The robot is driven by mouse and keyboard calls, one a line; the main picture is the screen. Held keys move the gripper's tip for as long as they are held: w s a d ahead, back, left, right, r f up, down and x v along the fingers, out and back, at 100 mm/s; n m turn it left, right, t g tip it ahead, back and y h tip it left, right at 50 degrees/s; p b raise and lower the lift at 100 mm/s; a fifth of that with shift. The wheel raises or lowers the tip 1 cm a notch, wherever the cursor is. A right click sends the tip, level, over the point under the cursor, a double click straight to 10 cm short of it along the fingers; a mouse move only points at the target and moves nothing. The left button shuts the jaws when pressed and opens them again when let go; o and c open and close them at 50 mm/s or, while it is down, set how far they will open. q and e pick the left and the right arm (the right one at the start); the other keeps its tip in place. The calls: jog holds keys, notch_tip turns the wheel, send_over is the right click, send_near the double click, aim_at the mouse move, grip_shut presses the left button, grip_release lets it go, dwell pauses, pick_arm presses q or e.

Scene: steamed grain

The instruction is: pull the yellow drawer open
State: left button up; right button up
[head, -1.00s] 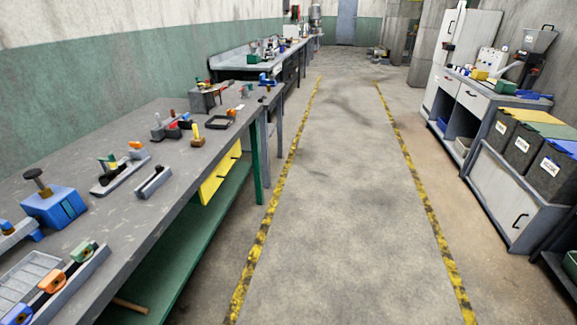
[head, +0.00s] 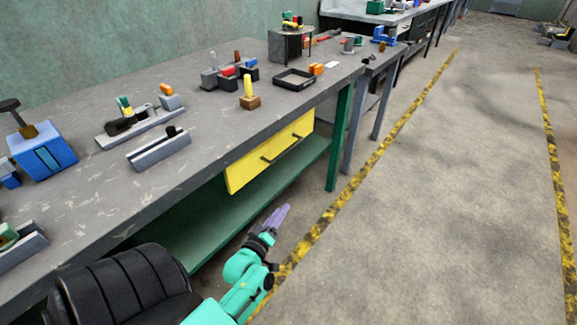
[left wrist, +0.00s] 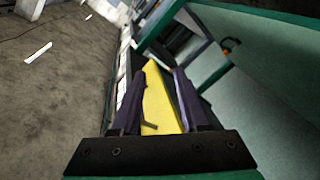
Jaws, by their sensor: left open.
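The yellow drawer (head: 247,168) hangs under the front edge of the grey workbench and looks shut. Its front has two dark bar handles (head: 265,158). My left gripper (head: 280,214), with purple fingers, is open and empty. In the head view it is low, in front of the bench and below right of the drawer, apart from it. In the left wrist view the yellow drawer front (left wrist: 158,105) shows between the spread fingers of the left gripper (left wrist: 159,72), with a handle (left wrist: 150,126) near its lower edge. My right gripper is not in view.
The grey bench top (head: 215,140) carries a blue box (head: 42,152), a black tray (head: 295,79) and several small fixtures. A green shelf (head: 200,228) runs under the drawer, and a green leg (head: 340,137) stands right of it. The floor (head: 450,200) to the right is clear.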

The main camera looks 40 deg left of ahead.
aim_at(284, 151)
pick_arm(q)
jog(key=a+r+n+t+y, duration=0.3)
jog(key=a+r+n, duration=0.1)
jog(key=r, duration=0.6)
jog(key=x, duration=0.4)
jog(key=f+x, duration=0.1)
jog(key=x, duration=0.8)
jog(key=shift+w+f+b, duration=0.1)
jog(key=shift+w+b, duration=0.25)
jog(key=shift+b, duration=0.05)
jog(key=shift+m, duration=0.3)
jog(key=shift+c, duration=0.3)
grip_shut()
